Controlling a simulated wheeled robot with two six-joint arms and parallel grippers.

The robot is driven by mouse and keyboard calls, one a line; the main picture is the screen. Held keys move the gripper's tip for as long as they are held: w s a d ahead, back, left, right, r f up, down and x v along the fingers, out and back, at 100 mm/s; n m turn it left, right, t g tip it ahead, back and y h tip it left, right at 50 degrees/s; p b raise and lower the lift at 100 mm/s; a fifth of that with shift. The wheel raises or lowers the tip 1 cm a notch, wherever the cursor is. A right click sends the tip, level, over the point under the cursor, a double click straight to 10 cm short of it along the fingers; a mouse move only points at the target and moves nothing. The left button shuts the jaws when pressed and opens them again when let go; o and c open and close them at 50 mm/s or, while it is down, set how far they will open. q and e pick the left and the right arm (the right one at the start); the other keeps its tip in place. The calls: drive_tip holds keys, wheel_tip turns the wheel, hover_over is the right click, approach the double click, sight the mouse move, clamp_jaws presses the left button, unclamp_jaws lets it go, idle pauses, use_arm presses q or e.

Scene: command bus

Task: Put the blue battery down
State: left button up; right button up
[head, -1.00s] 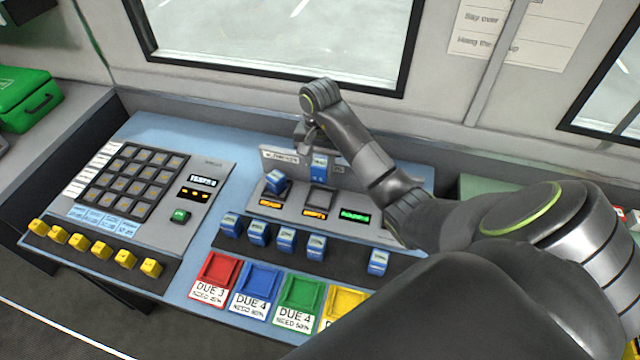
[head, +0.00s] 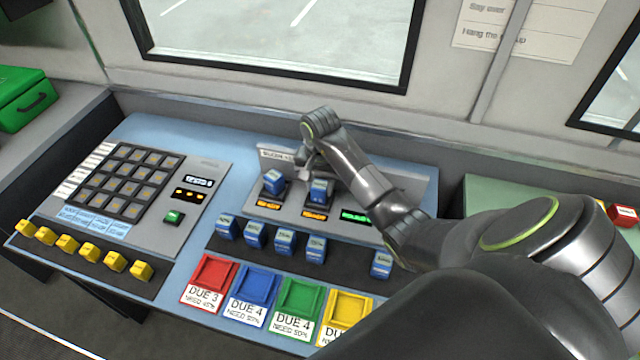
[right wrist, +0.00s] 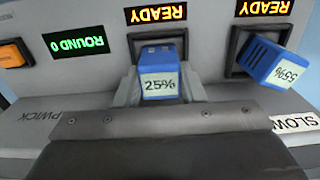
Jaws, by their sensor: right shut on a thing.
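In the right wrist view the battery (right wrist: 160,76) shows a 25% label and sits between the fingers, over or in the bay under a READY display. I cannot tell if it is fully seated. Another blue battery (head: 273,182), labelled 55% in the right wrist view (right wrist: 272,62), sits tilted in the neighbouring left bay. My left gripper is not in view.
Several blue batteries (head: 284,240) stand in a dark rack in front of the charger. Red (head: 214,271), blue, green and yellow trays lie nearer. A keypad panel (head: 195,215) with yellow blocks is on the left. My right arm covers the desk's right side.

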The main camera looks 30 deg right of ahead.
sight(320, 184)
drive_tip(key=shift+f, duration=0.15)
drive_tip(key=o, duration=1.1)
drive_tip(key=shift+r, duration=0.6)
wheel_tip(320, 184, up, 4)
drive_tip(key=shift+f+p, duration=0.2)
drive_tip(key=shift+p, duration=0.2)
wheel_tip(320, 184, up, 6)
drive_tip(key=p, duration=0.5)
drive_tip(key=shift+f, duration=0.25)
drive_tip(key=shift+r+p, duration=1.05)
drive_tip(key=shift+p, duration=0.2)
